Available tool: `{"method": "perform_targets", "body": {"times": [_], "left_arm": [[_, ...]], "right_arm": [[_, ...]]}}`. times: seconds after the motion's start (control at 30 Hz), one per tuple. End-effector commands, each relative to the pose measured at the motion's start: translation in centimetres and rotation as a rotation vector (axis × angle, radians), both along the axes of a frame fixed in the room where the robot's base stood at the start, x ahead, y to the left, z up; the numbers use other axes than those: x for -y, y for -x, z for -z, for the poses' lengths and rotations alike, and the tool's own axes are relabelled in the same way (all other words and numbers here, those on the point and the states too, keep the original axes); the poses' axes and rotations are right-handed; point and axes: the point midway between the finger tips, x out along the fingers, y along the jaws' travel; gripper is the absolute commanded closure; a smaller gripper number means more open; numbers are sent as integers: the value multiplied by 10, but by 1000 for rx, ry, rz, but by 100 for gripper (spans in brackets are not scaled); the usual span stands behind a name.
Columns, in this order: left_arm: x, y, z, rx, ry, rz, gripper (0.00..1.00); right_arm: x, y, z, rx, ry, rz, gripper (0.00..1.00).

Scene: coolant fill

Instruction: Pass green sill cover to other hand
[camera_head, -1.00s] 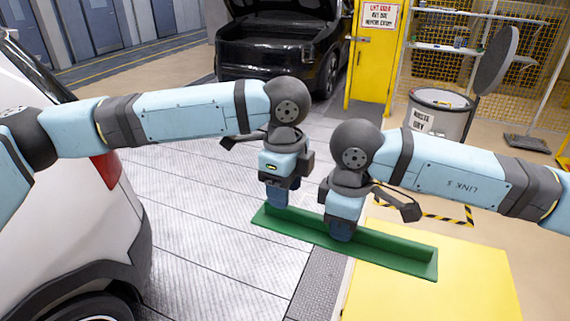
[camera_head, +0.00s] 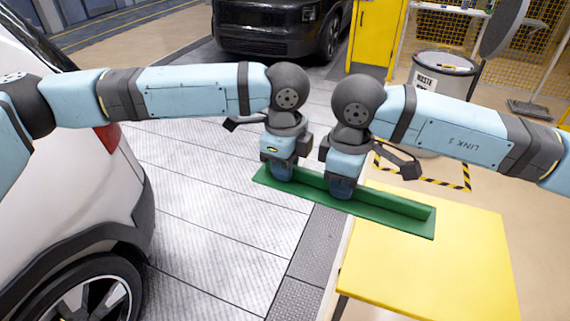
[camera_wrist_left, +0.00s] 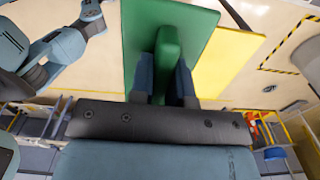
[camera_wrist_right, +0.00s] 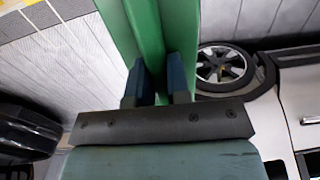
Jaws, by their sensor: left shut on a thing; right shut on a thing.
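The green sill cover (camera_head: 395,214) is a long L-shaped strip held in the air, partly above the yellow table. My left gripper (camera_head: 283,175) is shut on its upright rib near the left end. My right gripper (camera_head: 341,188) is shut on the same rib near the middle, close beside the left one. In the left wrist view the rib of the cover (camera_wrist_left: 168,50) sits between the two fingers. In the right wrist view the cover (camera_wrist_right: 146,30) also runs between the fingers. The fingertips are partly hidden by the rib.
A yellow-topped table (camera_head: 430,265) stands below at the right. A white car (camera_head: 85,190) stands close on the left. A black vehicle (camera_head: 275,28), a yellow cabinet (camera_head: 378,42) and a waste bin (camera_head: 440,85) are further back. The floor between is clear.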

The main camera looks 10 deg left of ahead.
Motion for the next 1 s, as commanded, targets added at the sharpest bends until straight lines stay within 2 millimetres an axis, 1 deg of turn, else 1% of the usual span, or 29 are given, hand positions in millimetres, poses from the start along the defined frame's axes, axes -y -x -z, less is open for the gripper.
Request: {"method": "perform_targets", "body": {"times": [0.03, 0.13, 0.17, 0.43, 0.53, 0.67, 0.9, 1.0], "left_arm": [[0, -1, 0, 2, 1, 0, 100], [0, -1, 0, 2, 1, 0, 100], [0, -1, 0, 2, 1, 0, 100], [0, 0, 0, 1, 0, 0, 100], [0, 0, -1, 1, 0, 0, 100], [0, 0, -1, 1, 0, 0, 100], [0, 0, 0, 1, 0, 0, 100], [0, 0, 0, 1, 0, 0, 100]], "right_arm": [[-1, 1, -1, 0, -2, -7, 78], [-1, 1, -1, -1, -1, -6, 55], [-1, 1, -1, -1, -1, -6, 53], [-1, 1, -1, -1, -1, -5, 53], [-1, 1, -9, 1, -1, -4, 53], [-1, 0, -30, 3, -2, -5, 53], [-1, 1, -82, 2, -1, -6, 53], [-1, 1, -99, 1, -2, -6, 53]]}}
